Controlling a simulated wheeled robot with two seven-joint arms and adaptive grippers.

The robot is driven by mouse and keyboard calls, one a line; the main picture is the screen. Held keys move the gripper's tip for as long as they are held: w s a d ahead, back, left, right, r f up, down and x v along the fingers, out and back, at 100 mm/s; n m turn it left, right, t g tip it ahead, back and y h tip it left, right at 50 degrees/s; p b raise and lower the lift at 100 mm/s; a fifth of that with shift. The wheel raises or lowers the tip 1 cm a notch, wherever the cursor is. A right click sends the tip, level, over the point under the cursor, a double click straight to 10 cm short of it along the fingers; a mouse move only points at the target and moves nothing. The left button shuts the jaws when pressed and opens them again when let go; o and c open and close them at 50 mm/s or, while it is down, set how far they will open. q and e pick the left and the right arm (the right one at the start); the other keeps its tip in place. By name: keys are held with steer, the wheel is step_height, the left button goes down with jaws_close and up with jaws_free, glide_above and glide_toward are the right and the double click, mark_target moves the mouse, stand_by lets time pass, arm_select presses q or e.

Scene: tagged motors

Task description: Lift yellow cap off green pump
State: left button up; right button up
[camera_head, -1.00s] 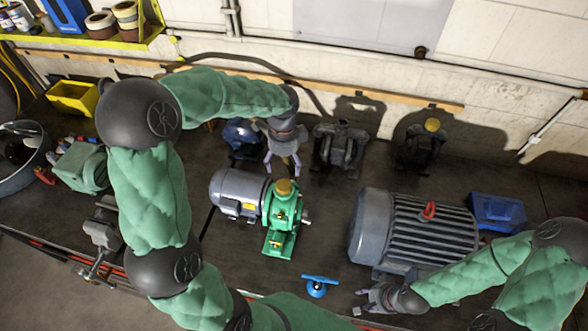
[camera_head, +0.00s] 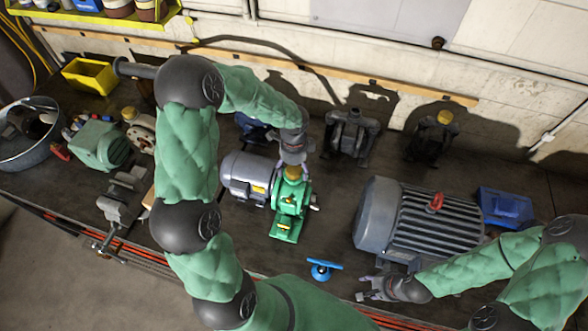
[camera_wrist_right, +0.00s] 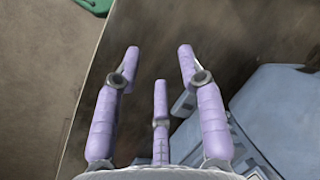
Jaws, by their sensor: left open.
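The green pump (camera_head: 289,209) stands on the dark bench, joined to a grey motor (camera_head: 246,176) on its left. The yellow cap (camera_head: 292,173) sits on top of the pump. My left gripper (camera_head: 293,164) is right at the cap from above and behind, with its fingers open around or beside it; the exact contact is hidden. My right gripper (camera_head: 366,290) is near the bench's front edge, beside the large grey motor. In the right wrist view its fingers (camera_wrist_right: 158,62) are spread with nothing between them.
A large grey motor with a red lifting eye (camera_head: 436,202) stands right of the pump. A blue valve handle (camera_head: 322,270) lies in front. Two dark pumps (camera_head: 351,136) stand behind, the right one with a yellow cap (camera_head: 445,117). A blue box (camera_head: 505,208) is at the right.

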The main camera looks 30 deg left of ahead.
arm_select(q)
steer(key=shift+c, duration=0.3)
arm_select(e)
steer(key=shift+s, duration=0.1)
arm_select(q)
steer(key=c, duration=0.8)
steer(key=shift+r, duration=0.1)
arm_select(e)
steer(key=shift+r, duration=0.1)
